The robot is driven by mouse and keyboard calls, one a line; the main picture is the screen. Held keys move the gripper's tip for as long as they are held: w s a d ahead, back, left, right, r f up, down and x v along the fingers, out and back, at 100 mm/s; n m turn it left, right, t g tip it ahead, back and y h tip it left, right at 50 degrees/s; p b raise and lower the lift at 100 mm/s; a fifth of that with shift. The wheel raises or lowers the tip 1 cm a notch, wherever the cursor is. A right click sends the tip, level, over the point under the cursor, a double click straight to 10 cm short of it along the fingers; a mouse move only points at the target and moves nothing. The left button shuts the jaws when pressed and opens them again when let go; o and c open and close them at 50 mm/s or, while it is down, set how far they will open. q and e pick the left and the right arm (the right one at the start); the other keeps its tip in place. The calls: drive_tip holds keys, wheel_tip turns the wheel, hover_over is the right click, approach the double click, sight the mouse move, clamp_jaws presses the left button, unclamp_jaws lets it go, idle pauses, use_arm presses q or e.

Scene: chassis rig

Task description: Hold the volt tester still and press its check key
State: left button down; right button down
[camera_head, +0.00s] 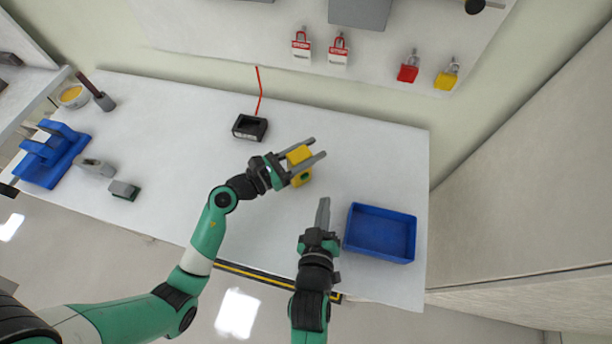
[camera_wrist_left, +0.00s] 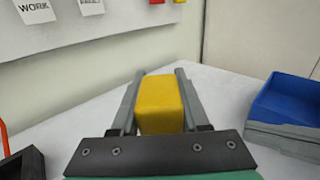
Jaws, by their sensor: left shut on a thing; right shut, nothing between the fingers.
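The volt tester is a yellow block (camera_head: 301,177) over the middle of the white table. My left gripper (camera_head: 307,153) is shut on it, one finger along each side. In the left wrist view the yellow tester (camera_wrist_left: 160,104) sits between the two fingers of my left gripper (camera_wrist_left: 159,85). A dark green patch shows on the tester's near part in the head view; I cannot tell whether it is the check key. My right gripper (camera_head: 323,205) is shut and empty, below and right of the tester, apart from it.
A blue tray (camera_head: 381,259) stands right of my right gripper. A black open box (camera_head: 250,128) with a red cord lies left of the tester. Padlocks (camera_head: 408,68) hang on the back board. A blue stand (camera_head: 38,172) and small blocks are at far left.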

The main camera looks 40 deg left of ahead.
use_arm(q)
drive_tip(key=shift+c, duration=1.6)
unclamp_jaws()
drive_tip(key=shift+s, duration=0.1)
